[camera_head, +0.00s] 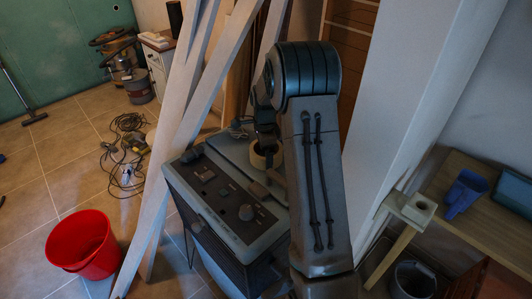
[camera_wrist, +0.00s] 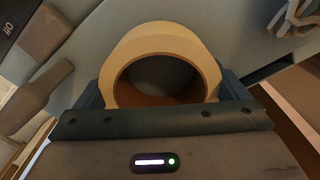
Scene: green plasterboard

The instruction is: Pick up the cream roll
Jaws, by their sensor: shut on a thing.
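The cream roll (camera_wrist: 160,38) is a thick ring, like a roll of tape, with its open hole facing the wrist camera. My gripper (camera_wrist: 161,88) has one dark finger on each side of the roll and is shut on it. In the head view a small part of the cream roll (camera_head: 258,159) shows below my gripper (camera_head: 264,148), over the top of a grey machine (camera_head: 220,195). My arm hides the rest of the roll there. I cannot tell whether the roll still touches the machine's top.
Pale leaning boards (camera_head: 178,130) stand close left of the machine. A red bucket (camera_head: 84,246) is on the tiled floor at left, with tangled cables (camera_head: 128,150) behind it. A wooden bench (camera_head: 462,222) at right holds a blue scoop-like container (camera_head: 464,192).

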